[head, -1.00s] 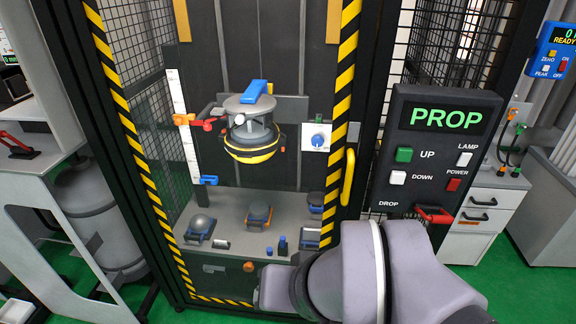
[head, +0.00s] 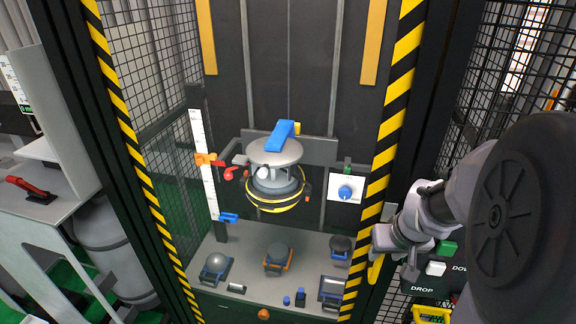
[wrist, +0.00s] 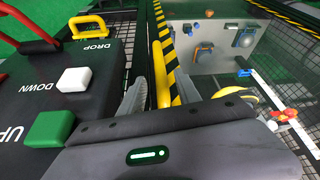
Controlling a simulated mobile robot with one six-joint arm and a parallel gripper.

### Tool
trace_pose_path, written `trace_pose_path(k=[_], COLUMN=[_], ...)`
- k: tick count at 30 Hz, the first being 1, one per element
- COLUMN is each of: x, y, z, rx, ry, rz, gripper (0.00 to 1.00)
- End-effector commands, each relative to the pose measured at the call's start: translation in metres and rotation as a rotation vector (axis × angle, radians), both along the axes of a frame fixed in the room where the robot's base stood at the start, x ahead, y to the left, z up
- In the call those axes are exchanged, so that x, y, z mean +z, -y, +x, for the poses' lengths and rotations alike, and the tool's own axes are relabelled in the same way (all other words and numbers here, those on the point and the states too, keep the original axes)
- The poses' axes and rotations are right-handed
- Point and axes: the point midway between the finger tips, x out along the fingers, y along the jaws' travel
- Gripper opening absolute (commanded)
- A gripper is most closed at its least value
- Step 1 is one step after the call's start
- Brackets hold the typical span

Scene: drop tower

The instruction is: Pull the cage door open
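The cage door (head: 392,125) is a tall frame edged in yellow and black stripes, and it looks shut. Its yellow handle (head: 375,270) is an upright bar on the right edge, partly hidden behind my gripper (head: 385,242) in the head view. In the wrist view the handle (wrist: 162,80) runs between the two fingers of my gripper (wrist: 162,92). The fingers stand apart, one on each side of the bar, with gaps visible. I cannot tell if either touches the bar.
Inside the cage a drop carriage (head: 275,170) hangs above a shelf with several weights. The control panel (wrist: 90,70) with UP, DOWN and DROP buttons is close beside my gripper. A bench (head: 40,190) stands at the left.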

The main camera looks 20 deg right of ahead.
Motion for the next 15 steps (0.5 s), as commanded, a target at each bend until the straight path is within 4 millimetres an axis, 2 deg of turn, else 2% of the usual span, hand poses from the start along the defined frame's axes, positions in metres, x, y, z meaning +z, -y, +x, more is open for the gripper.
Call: trace_pose_path(k=[1, 6, 15], x=[-0.014, -0.038, -0.046], y=[0.001, 0.005, 0.006], z=[0.004, 0.014, 0.018], rx=[0.001, 0.0, 0.0], ry=[-0.003, -0.001, 0.001], rz=[0.002, 0.001, 0.0], gripper=[0.4, 0.4, 0.4])
